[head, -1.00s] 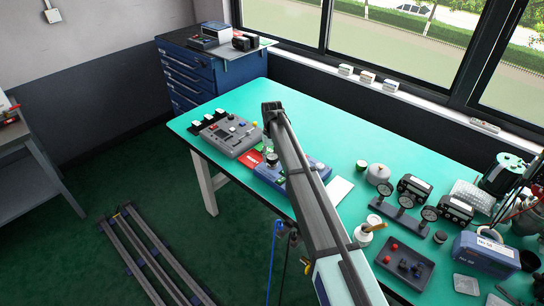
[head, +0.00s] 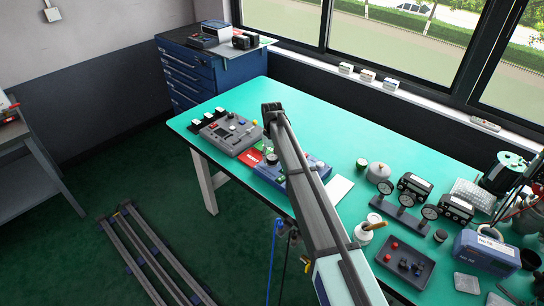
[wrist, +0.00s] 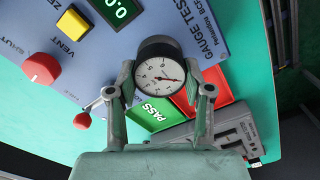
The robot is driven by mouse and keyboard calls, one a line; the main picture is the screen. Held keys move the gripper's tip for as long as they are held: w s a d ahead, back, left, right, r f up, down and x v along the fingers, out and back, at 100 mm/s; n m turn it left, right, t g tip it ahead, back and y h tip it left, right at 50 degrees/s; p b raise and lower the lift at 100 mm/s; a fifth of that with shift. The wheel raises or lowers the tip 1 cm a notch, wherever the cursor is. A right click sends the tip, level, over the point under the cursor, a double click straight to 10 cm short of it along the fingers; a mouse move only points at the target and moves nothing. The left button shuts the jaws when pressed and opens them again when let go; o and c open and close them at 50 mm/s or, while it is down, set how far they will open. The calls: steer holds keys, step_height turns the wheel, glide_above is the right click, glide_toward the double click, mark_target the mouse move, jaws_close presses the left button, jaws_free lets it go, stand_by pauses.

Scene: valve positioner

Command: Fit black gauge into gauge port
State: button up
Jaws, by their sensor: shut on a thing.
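A round gauge (wrist: 160,78) with a black rim and white dial is between the fingers of my gripper (wrist: 160,84) in the wrist view. The gripper is shut on it, one finger on each side, with the dial facing the camera. The gauge is over the far edge of the blue gauge tester panel (wrist: 215,25). The gauge port is not visible, so I cannot tell whether the gauge is seated or above it. In the head view the blue tester (head: 318,166) is partly hidden behind my arm.
The tester carries a red knob (wrist: 41,68), a yellow vent button (wrist: 73,23) and a red-ball lever (wrist: 83,121). A green PASS pad (wrist: 152,114) and red pad (wrist: 215,86) lie beside it. A grey unit (head: 229,134) stands left; more gauges (head: 406,201) stand right.

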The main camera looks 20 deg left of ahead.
steer(key=o, duration=0.9)
steer(key=shift+o, duration=0.2)
steer(key=shift+r, duration=0.1)
step_height(320, 180, up, 11)
steer(key=p, duration=0.4)
steer(key=shift+p, duration=0.3)
step_height(320, 180, up, 7)
steer(key=p, duration=0.3)
glide_above(272, 156)
stand_by(0.6)
stand_by(0.3)
